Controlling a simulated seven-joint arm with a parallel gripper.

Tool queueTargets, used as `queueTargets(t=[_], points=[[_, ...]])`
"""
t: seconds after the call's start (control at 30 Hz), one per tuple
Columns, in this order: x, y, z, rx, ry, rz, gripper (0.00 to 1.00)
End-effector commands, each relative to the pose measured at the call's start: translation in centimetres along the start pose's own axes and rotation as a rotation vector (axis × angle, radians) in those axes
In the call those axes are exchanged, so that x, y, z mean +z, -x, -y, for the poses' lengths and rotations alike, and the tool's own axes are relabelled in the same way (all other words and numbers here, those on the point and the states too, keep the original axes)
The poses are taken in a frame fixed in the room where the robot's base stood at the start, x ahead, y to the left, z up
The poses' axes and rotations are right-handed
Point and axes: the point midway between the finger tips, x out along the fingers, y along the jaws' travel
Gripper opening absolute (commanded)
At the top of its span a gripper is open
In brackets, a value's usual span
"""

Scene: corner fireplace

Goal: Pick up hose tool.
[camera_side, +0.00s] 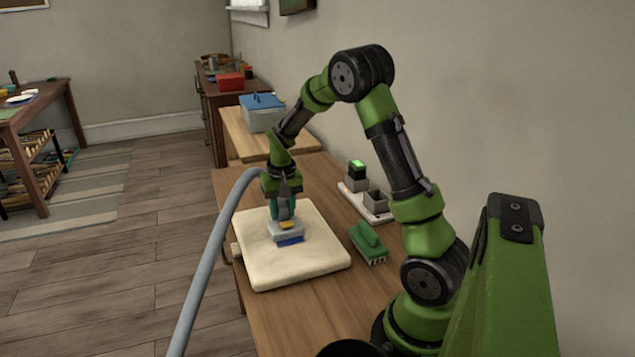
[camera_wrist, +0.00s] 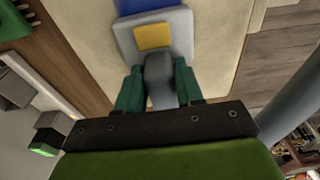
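The hose tool (camera_side: 287,231) is a light grey head with a yellow patch and a blue edge. It sits on a cream cushion (camera_side: 320,263), and I see no clear gap below it. A thick grey hose (camera_side: 209,262) arcs up beside my gripper and down to the left. My gripper (camera_side: 282,212) points down over the tool. The lower end of the neck is partly hidden by the gripper body.
The cushion lies on a wooden table (camera_side: 310,182). A green brush (camera_side: 368,242) lies right of it, and a white tray (camera_side: 366,203) with grey boxes stands behind the brush. A blue-lidded box (camera_side: 262,112) stands at the back. The wall is close on the right.

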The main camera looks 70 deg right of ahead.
Motion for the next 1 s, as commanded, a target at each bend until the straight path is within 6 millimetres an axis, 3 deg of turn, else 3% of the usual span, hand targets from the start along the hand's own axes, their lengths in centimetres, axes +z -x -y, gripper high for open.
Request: queueTargets(t=[0.03,0.2,0.57,0.83,1.0], points=[[0.0,0.0,0.0,0.0,0.0,0.0,0.23],[0.0,0.0,0.0,0.0,0.0,0.0,0.0],[-0.1,0.6,0.0,-0.001,0.001,-0.004,0.0],[-0.6,3.9,0.1,-0.002,0.002,-0.006,0.0],[3.1,4.5,-1.0,-0.002,0.001,-0.001,0.0]])
